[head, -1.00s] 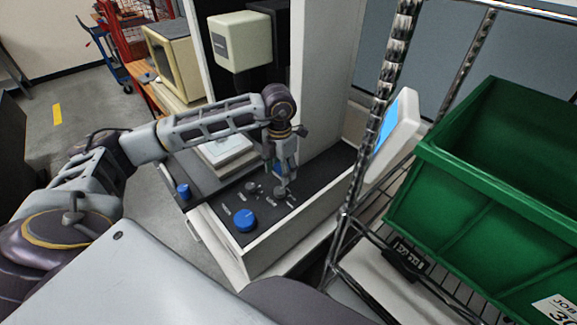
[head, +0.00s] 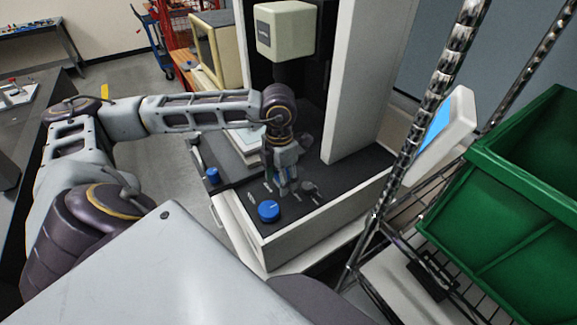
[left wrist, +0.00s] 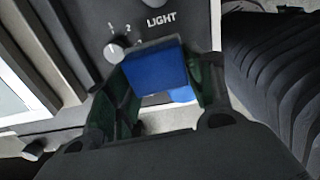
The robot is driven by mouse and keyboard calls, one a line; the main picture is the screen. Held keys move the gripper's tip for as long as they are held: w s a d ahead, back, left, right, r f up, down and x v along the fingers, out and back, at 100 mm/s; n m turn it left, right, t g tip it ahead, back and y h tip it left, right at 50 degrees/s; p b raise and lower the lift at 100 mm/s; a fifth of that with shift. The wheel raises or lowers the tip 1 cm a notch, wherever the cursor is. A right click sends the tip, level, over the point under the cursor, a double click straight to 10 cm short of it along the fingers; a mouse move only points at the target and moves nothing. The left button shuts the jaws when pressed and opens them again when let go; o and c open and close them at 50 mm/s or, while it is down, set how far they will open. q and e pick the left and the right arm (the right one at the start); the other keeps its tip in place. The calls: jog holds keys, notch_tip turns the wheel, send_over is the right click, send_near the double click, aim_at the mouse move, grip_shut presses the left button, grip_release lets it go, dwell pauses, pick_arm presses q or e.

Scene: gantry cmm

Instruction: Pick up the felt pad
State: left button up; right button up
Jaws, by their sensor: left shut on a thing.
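A blue block-like thing (left wrist: 157,72), which I take to be the felt pad, is between the green-lined fingers of my left gripper (left wrist: 160,108) in the left wrist view. Its underside is hidden, and another bit of blue (left wrist: 182,95) shows just below it. In the head view my left gripper (head: 288,186) points down over the dark control panel, and some blue (head: 288,156) shows between its parts. The gripper is shut on the blue pad. Whether the pad touches the panel I cannot tell. My right gripper is not in view.
The control panel (head: 325,195) carries a big blue knob (head: 269,210) and small grey knobs (head: 311,188). A white column (head: 368,80) stands behind. At right are a wire rack post (head: 437,95), a screen (head: 436,128) and a green bin (head: 520,185).

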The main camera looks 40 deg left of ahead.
pick_arm(q)
jog(key=shift+s+a, duration=0.25)
jog(key=shift+s, duration=0.6)
jog(key=o, duration=0.3)
jog(key=shift+c, duration=1.1)
jog(key=shift+s+f, duration=0.1)
